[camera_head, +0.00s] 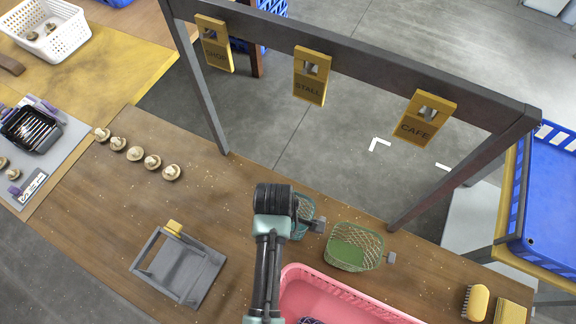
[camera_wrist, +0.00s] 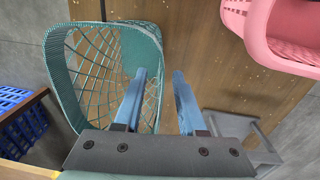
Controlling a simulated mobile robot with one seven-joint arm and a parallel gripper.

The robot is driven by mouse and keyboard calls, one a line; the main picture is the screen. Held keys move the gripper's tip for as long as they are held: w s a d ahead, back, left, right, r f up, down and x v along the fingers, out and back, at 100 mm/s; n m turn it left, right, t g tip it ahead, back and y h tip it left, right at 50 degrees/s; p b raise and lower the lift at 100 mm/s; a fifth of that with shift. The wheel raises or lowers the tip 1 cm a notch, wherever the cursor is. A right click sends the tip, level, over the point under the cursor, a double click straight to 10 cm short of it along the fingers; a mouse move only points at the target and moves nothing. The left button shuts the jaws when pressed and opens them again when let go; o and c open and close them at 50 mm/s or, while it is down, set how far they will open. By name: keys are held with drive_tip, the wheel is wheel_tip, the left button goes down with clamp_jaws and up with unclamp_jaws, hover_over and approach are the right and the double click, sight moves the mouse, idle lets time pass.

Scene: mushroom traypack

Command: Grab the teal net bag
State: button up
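The teal net bag (camera_head: 304,208) stands on the wooden table in the head view, partly hidden behind my arm's end. In the wrist view the teal net bag (camera_wrist: 66,85) fills the left side, with its rim and open mesh facing the camera. My gripper (camera_wrist: 160,74) is open, its two blue fingers spread. The left finger overlaps the bag's mouth and the right finger is outside it, so the near rim wall appears to lie between them. I cannot tell whether either finger touches the bag.
A green net bag (camera_head: 352,258) stands just right of the teal one. A pink basket (camera_head: 296,276) is in front. A grey stand (camera_head: 190,277) is left, a row of mushrooms (camera_head: 135,153) farther left. A dark sign frame (camera_head: 370,62) rises behind the bags.

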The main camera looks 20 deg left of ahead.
drive_tip(key=shift+f, duration=0.2)
clamp_jaws()
idle(1.3)
